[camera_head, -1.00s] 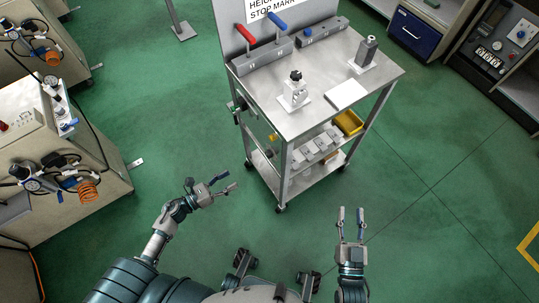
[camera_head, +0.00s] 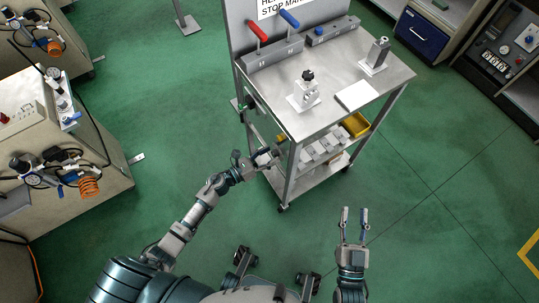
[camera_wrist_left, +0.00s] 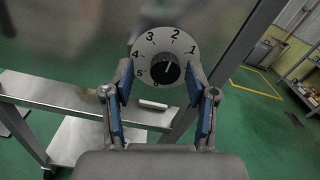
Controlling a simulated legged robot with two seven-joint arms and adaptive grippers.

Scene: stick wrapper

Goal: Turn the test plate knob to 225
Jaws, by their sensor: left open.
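The test plate is a pale round dial (camera_wrist_left: 142,48) with printed numerals, among them 1 to 5, in the left wrist view. Its black knob (camera_wrist_left: 158,73) sits at the centre; I cannot clearly read where it points. My left gripper (camera_wrist_left: 160,84) is open, with one finger either side of the knob in this view and a gap to it on both sides. In the head view my left gripper (camera_head: 264,157) is at the near left side of the metal cart (camera_head: 330,112); the dial cannot be made out there. My right gripper (camera_head: 354,213) is open and empty above the floor.
The cart top carries a red-handled and a blue-handled lever, a black-knobbed fixture (camera_head: 305,90), a white plate (camera_head: 357,95) and a grey post (camera_head: 378,55). A yellow bin (camera_head: 356,124) is on a lower shelf. Cart legs stand close to my left gripper. Floor to the right is free.

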